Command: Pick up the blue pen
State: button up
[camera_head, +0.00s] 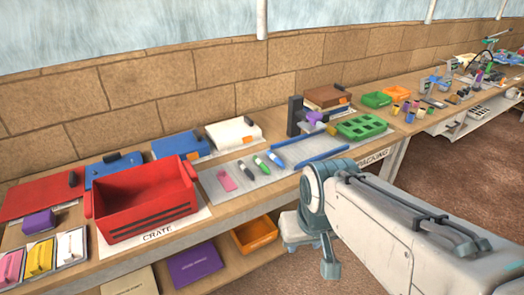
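The blue pen (275,159) lies on a grey mat (291,172) on the workbench. It is the rightmost of a short row of pens, with a green pen (260,163) and a black-and-white pen (244,169) to its left. My arm comes in from the lower right and its joint stands in front of the bench edge, to the right of and nearer than the pens. No gripper fingertips can be made out. Nothing covers the blue pen.
A red crate (146,214) stands left of the mat, and a pink piece (227,181) lies at the mat's left. A blue bar (310,160) and a black stand (295,116) are near the pens' right. A green tray (361,127) is farther right. Wooden shelving lies below.

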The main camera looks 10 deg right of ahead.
aim_at(270, 153)
jog(key=z, duration=0.55)
jog(key=i, duration=0.95)
jog(key=u, duration=0.55)
jog(key=i, duration=0.5)
jog(key=u, duration=0.6)
